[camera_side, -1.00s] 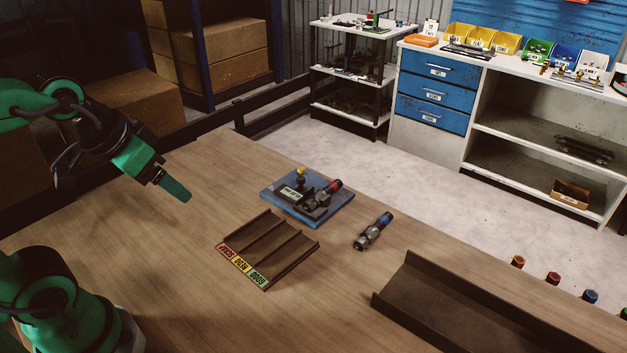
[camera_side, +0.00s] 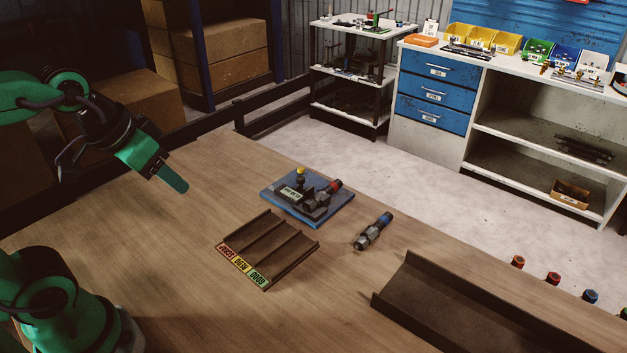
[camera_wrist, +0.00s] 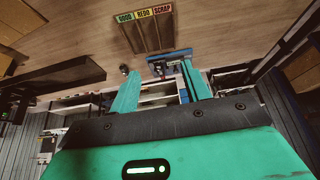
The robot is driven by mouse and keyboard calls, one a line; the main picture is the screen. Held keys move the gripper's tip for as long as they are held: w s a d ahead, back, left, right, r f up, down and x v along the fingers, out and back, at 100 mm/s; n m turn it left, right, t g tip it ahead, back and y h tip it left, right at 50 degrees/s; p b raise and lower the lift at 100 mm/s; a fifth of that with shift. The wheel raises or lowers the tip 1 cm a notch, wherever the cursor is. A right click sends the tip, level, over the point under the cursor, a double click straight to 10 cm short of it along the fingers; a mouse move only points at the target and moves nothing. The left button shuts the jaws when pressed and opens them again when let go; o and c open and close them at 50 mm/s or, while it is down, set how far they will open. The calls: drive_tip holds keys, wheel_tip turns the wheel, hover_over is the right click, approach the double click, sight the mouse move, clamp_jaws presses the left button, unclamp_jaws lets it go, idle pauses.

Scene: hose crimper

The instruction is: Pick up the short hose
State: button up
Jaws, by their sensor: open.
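A short dark hose piece with metal fittings and a blue end (camera_side: 373,232) lies on the wooden table, right of the labelled tray. Another piece with a red end (camera_side: 328,192) sits in the blue-based fixture (camera_side: 340,212). I cannot tell from looks alone which one is the short hose. My gripper (camera_side: 183,187) is in the air at the left, well apart from both pieces and empty. In the wrist view its two green fingers (camera_wrist: 162,70) are spread wide. A small dark piece (camera_wrist: 124,69) shows there beside the left finger.
A brown tray (camera_side: 283,263) with SCRAP, REDO and GOOD lanes stands in front of the fixture; its lanes look empty. A long brown trough (camera_side: 450,305) is at the right. Several coloured caps (camera_side: 553,278) line the right edge. The table's left half is clear.

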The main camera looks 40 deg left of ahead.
drive_tip(key=w+r+g, duration=0.2)
drive_tip(key=w+r, duration=0.2)
drive_tip(key=w, duration=0.8)
drive_tip(key=g, duration=0.4)
hover_over(330, 186)
wheel_tip(330, 186, down, 19)
drive_tip(key=shift+a, duration=0.15)
drive_tip(key=shift+w+f, duration=0.15)
drive_tip(key=shift+f, duration=0.2)
drive_tip(key=shift+f, duration=1.25)
drive_tip(key=shift+f, duration=0.15)
drive_tip(key=shift+f, duration=2.5)
